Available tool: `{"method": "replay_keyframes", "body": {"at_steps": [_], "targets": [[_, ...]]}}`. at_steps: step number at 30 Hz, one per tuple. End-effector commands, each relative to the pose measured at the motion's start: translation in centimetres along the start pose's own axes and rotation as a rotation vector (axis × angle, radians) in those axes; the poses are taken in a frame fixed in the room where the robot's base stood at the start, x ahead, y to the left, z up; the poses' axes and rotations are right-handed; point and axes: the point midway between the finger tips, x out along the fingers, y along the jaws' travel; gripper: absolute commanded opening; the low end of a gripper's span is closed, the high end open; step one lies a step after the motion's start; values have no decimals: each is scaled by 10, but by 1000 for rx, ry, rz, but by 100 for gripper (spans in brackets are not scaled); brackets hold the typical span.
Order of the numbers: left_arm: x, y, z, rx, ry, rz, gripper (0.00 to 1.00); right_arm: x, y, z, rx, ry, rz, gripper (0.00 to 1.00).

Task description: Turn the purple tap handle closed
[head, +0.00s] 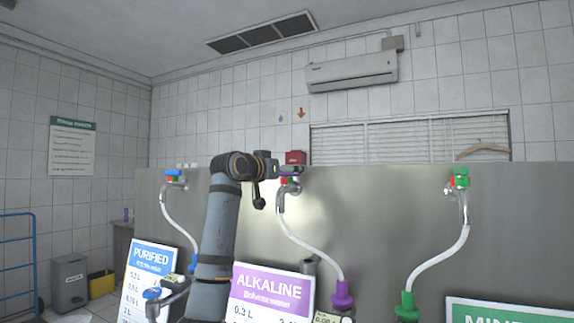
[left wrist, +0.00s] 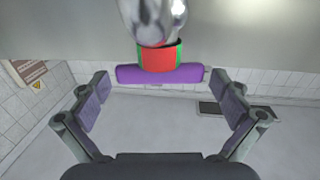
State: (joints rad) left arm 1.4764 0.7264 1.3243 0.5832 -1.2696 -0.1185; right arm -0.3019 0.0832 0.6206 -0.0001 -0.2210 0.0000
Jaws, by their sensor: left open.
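The purple tap handle (head: 292,169) sits atop the middle chrome tap (head: 281,203) on the steel panel, above the ALKALINE sign. My left gripper (head: 277,170) is at the handle, partly covering it in the head view. In the left wrist view the purple handle (left wrist: 160,74) is a bar lying crosswise, with a red and green collar (left wrist: 160,56) beside it. My left gripper (left wrist: 165,88) is open, one finger beyond each end of the bar, with visible gaps. My right gripper is not in view.
A blue-handled tap (head: 174,176) stands left and a green-handled tap (head: 461,178) right on the steel panel (head: 370,210). Clear hoses hang from the taps. An ALKALINE sign (head: 272,291) stands below.

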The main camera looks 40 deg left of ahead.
Motion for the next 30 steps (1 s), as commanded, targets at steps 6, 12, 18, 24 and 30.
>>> {"method": "replay_keyframes", "body": {"at_steps": [6, 12, 18, 24, 30], "targets": [[8, 0, 1, 2, 0, -1, 100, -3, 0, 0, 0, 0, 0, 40], [8, 0, 1, 1, 0, -1, 93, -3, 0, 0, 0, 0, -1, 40], [8, 0, 1, 1, 0, -1, 66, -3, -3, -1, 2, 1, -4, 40], [8, 1, 0, 2, -1, -10, 51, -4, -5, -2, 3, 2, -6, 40], [8, 1, -1, 3, -1, -123, 51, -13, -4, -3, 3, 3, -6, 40]]}}
